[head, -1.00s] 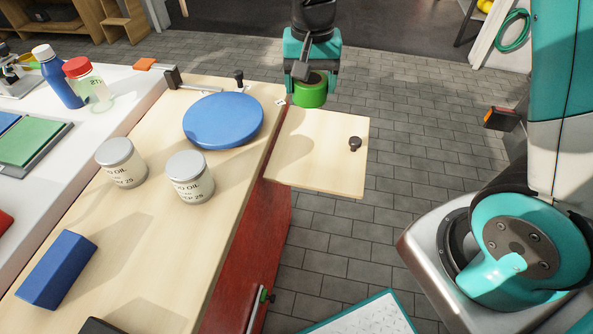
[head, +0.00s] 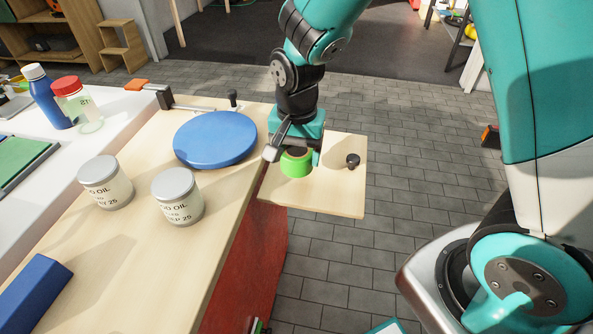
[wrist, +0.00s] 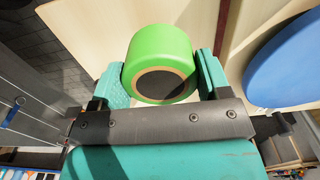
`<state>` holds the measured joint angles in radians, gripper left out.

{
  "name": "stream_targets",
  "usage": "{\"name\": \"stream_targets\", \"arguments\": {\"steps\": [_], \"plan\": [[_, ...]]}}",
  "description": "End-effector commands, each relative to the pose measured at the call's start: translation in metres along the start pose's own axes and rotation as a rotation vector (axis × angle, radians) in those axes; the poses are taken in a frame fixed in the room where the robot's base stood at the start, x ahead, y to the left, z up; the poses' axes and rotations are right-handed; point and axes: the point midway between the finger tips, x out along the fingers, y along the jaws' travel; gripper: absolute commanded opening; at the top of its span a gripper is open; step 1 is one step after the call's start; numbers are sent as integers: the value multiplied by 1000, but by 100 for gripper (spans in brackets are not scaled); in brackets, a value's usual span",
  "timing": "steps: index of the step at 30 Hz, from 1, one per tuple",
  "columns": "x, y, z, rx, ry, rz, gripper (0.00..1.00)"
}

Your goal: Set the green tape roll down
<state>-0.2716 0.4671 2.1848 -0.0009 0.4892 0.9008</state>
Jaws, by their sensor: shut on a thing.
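The green tape roll (head: 296,162) is held in my gripper (head: 296,158), over the pale wooden leaf (head: 330,198) that juts out from the workbench's right side. In the wrist view the roll (wrist: 163,50) sits between the two teal fingers of my gripper (wrist: 162,78), which touch it on both sides. The roll's brown core faces the wrist camera. I cannot tell whether its underside touches the leaf.
A small dark knob (head: 353,160) stands on the leaf, right of the roll. A blue round disc (head: 215,138) and two oil tins (head: 178,196) (head: 106,182) stand on the workbench (head: 120,260). The leaf's front part is clear.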

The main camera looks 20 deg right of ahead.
Motion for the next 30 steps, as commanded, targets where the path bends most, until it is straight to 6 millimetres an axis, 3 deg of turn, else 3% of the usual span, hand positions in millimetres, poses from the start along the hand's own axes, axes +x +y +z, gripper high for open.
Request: {"name": "stream_targets", "arguments": {"steps": [10, 23, 24, 26, 30], "plan": [[44, 0, 0, -1, -2, 2, 45], [51, 0, 0, -1, 0, 0, 45], [50, 0, 0, -1, 1, -1, 79], [50, 0, 0, -1, 1, -1, 93], [50, 0, 0, -1, 0, -1, 96]]}}
